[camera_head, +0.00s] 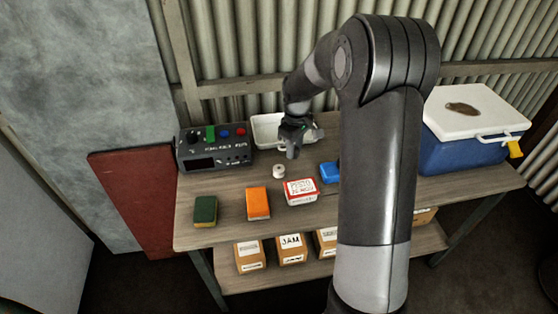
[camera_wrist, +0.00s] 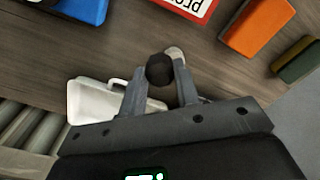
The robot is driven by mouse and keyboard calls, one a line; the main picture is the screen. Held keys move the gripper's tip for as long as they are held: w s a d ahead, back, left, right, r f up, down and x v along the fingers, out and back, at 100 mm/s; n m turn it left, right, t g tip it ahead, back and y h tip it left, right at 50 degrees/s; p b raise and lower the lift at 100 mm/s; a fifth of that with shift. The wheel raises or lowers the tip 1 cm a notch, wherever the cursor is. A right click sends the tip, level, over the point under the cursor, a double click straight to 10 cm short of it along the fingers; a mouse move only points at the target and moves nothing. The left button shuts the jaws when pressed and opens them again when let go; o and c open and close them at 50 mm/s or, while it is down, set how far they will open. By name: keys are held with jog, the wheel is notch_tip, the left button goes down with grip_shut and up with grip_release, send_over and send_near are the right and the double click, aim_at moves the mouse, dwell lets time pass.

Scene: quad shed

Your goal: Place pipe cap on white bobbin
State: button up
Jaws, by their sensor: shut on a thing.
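My gripper (camera_wrist: 160,75) is shut on a dark round thing, the pipe cap (camera_wrist: 160,70), held between the fingertips in the wrist view. Part of a pale round thing, the white bobbin (camera_wrist: 174,52), shows just beyond the cap and is mostly hidden behind it and a finger. In the head view, my gripper (camera_head: 291,152) is above the shelf, up and to the right of the white bobbin (camera_head: 278,171), which stands on the wooden top. The cap cannot be made out in the head view. I cannot tell whether cap and bobbin touch.
A white tray (camera_head: 259,139) lies behind the gripper, a black control box (camera_head: 213,162) left of it. In front are a red-and-white box (camera_head: 301,192), an orange block (camera_head: 257,203) and a green sponge (camera_head: 205,210). A blue thing (camera_head: 329,173) and a cooler (camera_head: 460,150) are right.

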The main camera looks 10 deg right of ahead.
send_over(279, 168)
notch_tip(279, 168, down, 3)
jog(key=shift+f, duration=2)
jog(key=shift+f, duration=0.1)
jog(key=o, duration=0.9)
jog(key=shift+o, duration=0.2)
